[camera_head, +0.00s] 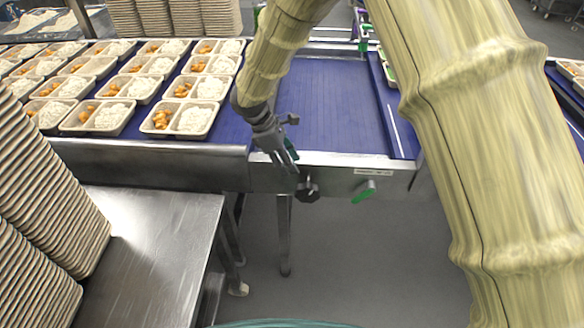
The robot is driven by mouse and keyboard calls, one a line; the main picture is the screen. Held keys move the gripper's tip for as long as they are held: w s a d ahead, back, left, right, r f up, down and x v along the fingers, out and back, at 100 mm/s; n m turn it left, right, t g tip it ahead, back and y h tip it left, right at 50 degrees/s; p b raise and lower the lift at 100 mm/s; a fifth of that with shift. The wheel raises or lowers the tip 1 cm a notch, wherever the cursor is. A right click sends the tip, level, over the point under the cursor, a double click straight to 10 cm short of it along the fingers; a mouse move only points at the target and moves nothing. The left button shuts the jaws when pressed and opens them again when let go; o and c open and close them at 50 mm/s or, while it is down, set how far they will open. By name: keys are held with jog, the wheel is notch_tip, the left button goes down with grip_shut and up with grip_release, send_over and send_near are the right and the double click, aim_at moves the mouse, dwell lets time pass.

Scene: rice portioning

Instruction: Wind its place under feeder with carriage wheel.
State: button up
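A small dark hand wheel (308,190) sits on the front metal rail of the blue conveyor. I take it for the carriage wheel, but cannot be sure. My gripper (287,163) points down just above and left of it, over the rail's edge; the fingertips overlap and I cannot tell if they touch the wheel or how far they are open. Two-part trays (180,119) with rice and orange pieces stand in rows on the blue belt (328,100), left of my gripper. The belt right of my gripper is bare. I cannot make out the feeder.
A green-handled lever (364,192) sticks out of the rail, right of the wheel. More tray stacks (172,16) stand at the back. Grey floor lies open below the rail.

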jog(key=shift+r, duration=0.1)
dwell(0.3)
jog(key=n+y, duration=0.3)
jog(key=n, duration=1.9)
send_near(308, 185)
jog(key=shift+w+a+f, duration=0.2)
jog(key=shift+f, duration=0.05)
jog(key=n, duration=0.4)
jog(key=shift+d, duration=0.35)
jog(key=n, duration=0.3)
jog(key=n+y, duration=0.1)
jog(key=n, duration=0.1)
jog(key=shift+s+d+r, duration=0.1)
jog(key=shift+d, duration=0.25)
jog(key=n, duration=0.4)
jog(key=shift+d+r+n+y, duration=0.1)
jog(key=shift+d+n+y, duration=0.25)
jog(key=shift+n+y, duration=0.05)
jog(key=shift+f+p, duration=0.8)
jog(key=shift+f, duration=4.6)
